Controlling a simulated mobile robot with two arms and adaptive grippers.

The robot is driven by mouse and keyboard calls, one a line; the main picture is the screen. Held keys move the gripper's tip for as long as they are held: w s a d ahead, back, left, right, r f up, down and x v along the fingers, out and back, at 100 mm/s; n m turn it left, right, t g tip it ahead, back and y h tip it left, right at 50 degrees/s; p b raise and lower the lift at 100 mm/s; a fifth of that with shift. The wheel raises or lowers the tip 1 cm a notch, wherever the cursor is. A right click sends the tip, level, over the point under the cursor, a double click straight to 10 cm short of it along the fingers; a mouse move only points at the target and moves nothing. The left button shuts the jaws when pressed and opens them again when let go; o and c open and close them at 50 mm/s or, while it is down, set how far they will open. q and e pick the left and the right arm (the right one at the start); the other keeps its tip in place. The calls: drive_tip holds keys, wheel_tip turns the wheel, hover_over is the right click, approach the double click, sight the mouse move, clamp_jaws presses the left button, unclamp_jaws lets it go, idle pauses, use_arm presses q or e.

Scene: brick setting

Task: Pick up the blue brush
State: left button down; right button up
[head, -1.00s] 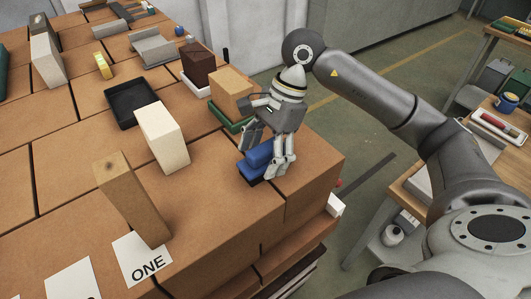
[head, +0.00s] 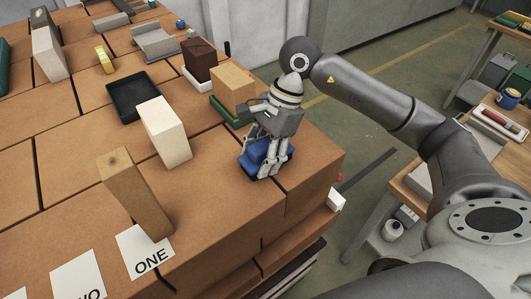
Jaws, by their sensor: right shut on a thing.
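The blue brush (head: 257,153) lies on the brick-topped surface near its right edge, with a dark underside. My right gripper (head: 266,166) reaches down over it from above, its fingers on either side, shut on the brush. The fingers cover part of the brush. The brush appears to be still at the surface; I cannot tell whether there is a gap below it. My left gripper is not in view.
A tan block on a green base (head: 228,113) stands just behind the gripper. A cream block (head: 164,133), a tall wooden block (head: 133,196), a black tray (head: 139,95) and a card reading ONE (head: 146,252) are to the left. The front right surface is clear.

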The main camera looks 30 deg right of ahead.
drive_tip(key=shift+r+b, duration=0.75)
drive_tip(key=shift+r, duration=0.15)
drive_tip(key=s+r+b, duration=0.4)
drive_tip(key=s+r, duration=0.7)
drive_tip(key=s, duration=0.3)
drive_tip(key=shift+d+b, duration=0.15)
drive_tip(key=shift+b, duration=0.2)
drive_tip(key=shift+r, duration=0.1)
